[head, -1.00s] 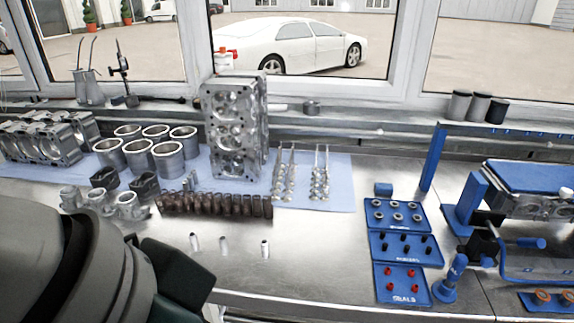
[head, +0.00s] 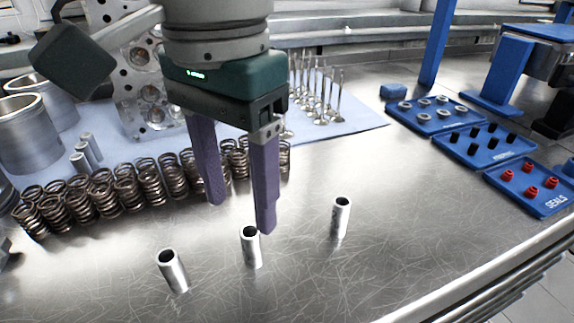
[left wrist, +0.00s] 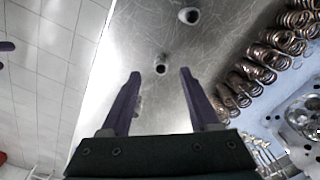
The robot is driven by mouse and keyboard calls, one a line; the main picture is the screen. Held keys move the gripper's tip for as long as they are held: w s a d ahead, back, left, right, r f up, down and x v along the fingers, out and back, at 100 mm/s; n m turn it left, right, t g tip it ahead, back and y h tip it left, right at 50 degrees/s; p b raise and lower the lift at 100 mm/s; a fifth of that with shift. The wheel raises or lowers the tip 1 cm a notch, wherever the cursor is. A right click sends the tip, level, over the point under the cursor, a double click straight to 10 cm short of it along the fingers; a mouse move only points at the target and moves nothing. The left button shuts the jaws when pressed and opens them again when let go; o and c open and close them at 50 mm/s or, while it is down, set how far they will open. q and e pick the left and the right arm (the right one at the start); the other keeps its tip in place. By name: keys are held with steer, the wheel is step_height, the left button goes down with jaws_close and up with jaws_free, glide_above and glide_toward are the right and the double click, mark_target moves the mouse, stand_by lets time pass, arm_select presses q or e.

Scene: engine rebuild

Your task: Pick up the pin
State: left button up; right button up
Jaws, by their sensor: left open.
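Three short hollow metal pins stand apart on the bare metal bench: a left pin (head: 174,272), a middle pin (head: 251,249) and a right pin (head: 340,218). My left gripper (head: 240,218) is open and empty, pointing down, with its purple fingers above and just behind the middle pin. In the left wrist view, one pin (left wrist: 161,65) shows between the tips of the left gripper (left wrist: 159,73). A third shape by the left finger is faint. Purple tips at that view's left edge may be my right gripper (left wrist: 6,46), mostly cut off.
A row of coil springs (head: 150,180) stands behind the pins. Valves (head: 322,100), cylinder sleeves (head: 25,135) and smaller metal pins (head: 85,152) are farther back. Blue trays, including a seals tray (head: 530,190), lie at the right. The bench between pins and trays is clear.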

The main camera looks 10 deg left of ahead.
mark_target(250, 231)
arm_select(q)
steer(key=shift+d+f, duration=0.25)
steer(key=shift+f, duration=0.9)
steer(key=f, duration=0.3)
steer(key=f+b, duration=0.1)
steer(key=f, duration=0.1)
steer(key=shift+w+a+f, duration=0.1)
steer(key=shift+w+f, duration=0.1)
steer(key=shift+w, duration=0.2)
jaws_close()
